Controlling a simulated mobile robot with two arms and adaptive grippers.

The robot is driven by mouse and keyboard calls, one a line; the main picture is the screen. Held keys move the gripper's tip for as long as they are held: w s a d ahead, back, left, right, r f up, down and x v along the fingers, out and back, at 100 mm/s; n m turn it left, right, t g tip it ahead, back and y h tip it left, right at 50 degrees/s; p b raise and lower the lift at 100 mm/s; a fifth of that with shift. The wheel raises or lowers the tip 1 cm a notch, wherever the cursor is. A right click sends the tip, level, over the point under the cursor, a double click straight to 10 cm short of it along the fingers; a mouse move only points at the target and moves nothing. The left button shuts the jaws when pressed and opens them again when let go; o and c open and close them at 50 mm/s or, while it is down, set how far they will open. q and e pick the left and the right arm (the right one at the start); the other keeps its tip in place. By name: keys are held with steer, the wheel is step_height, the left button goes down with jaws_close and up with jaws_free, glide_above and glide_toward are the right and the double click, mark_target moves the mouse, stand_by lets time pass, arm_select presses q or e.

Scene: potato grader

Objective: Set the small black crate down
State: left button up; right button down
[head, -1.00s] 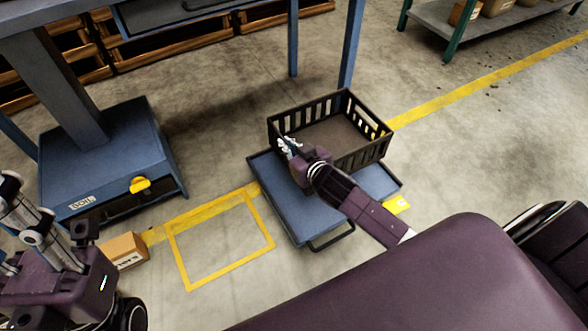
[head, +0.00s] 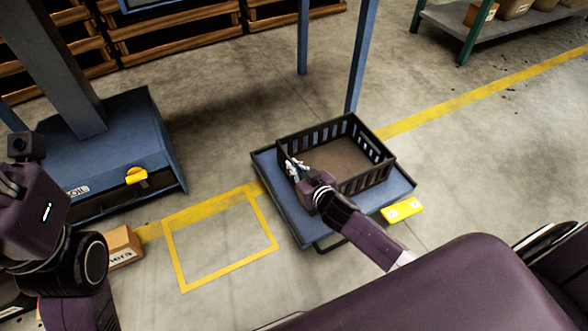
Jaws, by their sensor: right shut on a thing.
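The small black crate (head: 372,172) has slatted walls and looks empty, with a brown floor inside. It is over the blue flat cart (head: 275,195), and appears to rest on its deck. My right gripper (head: 294,172) is shut on the crate's near left wall. The fingertips are partly hidden against the slats. My left arm shows at the left edge, but its fingers are out of the picture.
A yellow taped rectangle (head: 186,271) on the floor left of the cart is empty. A blue soil bin (head: 130,135), a small cardboard box (head: 122,247) and a yellow block (head: 402,210) stand nearby. A blue post (head: 360,60) rises behind the crate.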

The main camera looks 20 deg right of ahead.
steer(key=shift+w+r, duration=0.1)
steer(key=shift+r, duration=0.05)
steer(key=c, duration=2.1)
jaws_free()
